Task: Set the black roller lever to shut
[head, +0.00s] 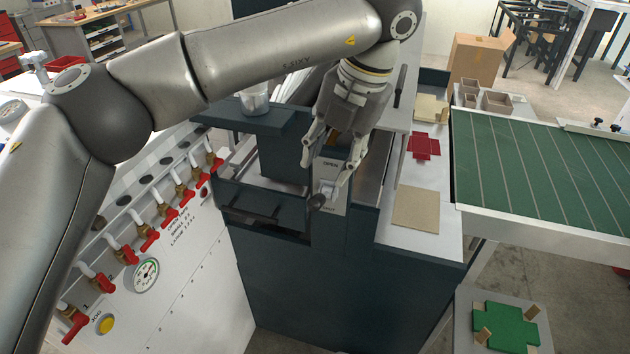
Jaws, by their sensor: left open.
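The black roller lever (317,201) shows as a dark round end beside a light grey mount on a pale plate (336,207) on the front of the dark box former (300,280). The plate reads OPEN near its top; smaller lettering lower down is too small to read surely. The lever's end sits low on the plate, pointing down and left. My left gripper (326,174) reaches down from above, open and empty, its fingers spread in front of the plate. One fingertip is near the mount; I cannot tell whether it touches. My right gripper is not in view.
A white panel (205,290) with several red-handled valves and a gauge (146,274) stands left. A green-topped table (535,165) is right. Red (423,146) and tan (415,207) card pieces lie on the side shelf.

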